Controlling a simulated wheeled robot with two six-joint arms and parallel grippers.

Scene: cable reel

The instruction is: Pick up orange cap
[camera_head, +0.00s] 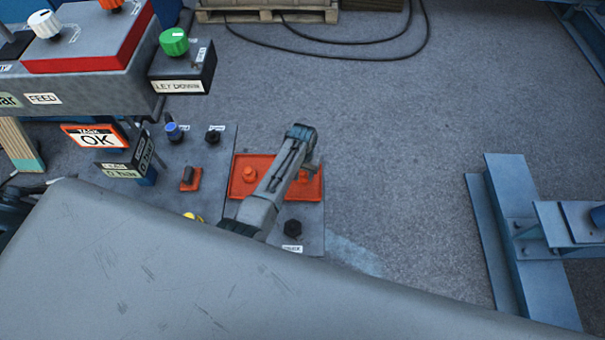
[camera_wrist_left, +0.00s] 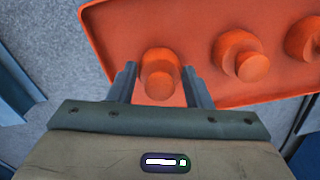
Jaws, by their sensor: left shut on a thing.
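A shallow orange tray (camera_head: 238,190) lies on the grey panel in the head view, partly hidden behind my left arm. One orange cap (camera_head: 249,174) shows on its left side. In the left wrist view the tray (camera_wrist_left: 120,22) holds three orange caps in a row. My left gripper (camera_wrist_left: 160,80) is shut on the nearest orange cap (camera_wrist_left: 160,68), with one finger on each side of it. The other two caps (camera_wrist_left: 240,56) (camera_wrist_left: 306,38) stand to the right, clear of the fingers. My right gripper is not in view.
A control box with a green knob (camera_head: 174,42) stands at the upper left. A blue steel frame (camera_head: 520,230) is at right, with open floor between.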

